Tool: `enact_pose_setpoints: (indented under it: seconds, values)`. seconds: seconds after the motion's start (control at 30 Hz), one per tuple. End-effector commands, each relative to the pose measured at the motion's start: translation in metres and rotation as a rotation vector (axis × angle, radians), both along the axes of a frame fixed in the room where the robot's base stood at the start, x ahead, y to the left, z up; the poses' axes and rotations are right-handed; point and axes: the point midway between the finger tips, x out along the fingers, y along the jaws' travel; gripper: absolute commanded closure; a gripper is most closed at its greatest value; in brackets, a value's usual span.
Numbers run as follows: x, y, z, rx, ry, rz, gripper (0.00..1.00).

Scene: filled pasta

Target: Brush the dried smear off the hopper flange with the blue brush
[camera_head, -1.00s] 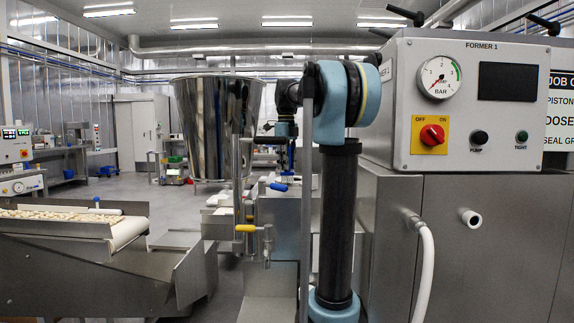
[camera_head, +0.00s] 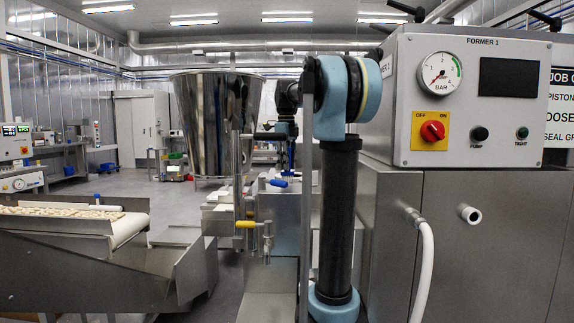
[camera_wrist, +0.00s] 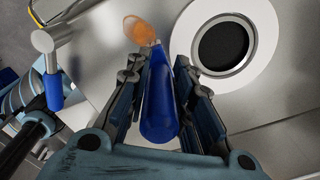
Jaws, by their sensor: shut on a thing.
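My gripper (camera_wrist: 160,72) is shut on the blue brush (camera_wrist: 159,105) in the wrist view. Its blue tapered handle lies between the two dark fingers. The brush's bristles cannot be made out. An orange-brown oval smear (camera_wrist: 140,29) shows on pale metal just past the far end of the brush; I cannot tell whether they touch. Right of it is a round dark opening (camera_wrist: 222,48) within a broad white ring (camera_wrist: 266,45). In the head view my gripper is mostly hidden behind my arm.
In the head view a large steel hopper (camera_head: 208,120) stands left of my arm. The FORMER 1 control box (camera_head: 455,160) is close on the right. A conveyor (camera_head: 60,226) is at the left.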

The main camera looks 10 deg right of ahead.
Motion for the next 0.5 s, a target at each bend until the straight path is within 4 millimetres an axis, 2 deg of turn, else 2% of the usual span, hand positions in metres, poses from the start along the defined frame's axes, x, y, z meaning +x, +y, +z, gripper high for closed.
enact_pose_setpoints:
  seconds: [0.17, 0.5]
  values:
    - [0.001, 0.005, 0.000, 0.000, 0.000, 0.000, 1.00]
    - [0.006, 0.029, 0.002, 0.000, 0.000, 0.002, 1.00]
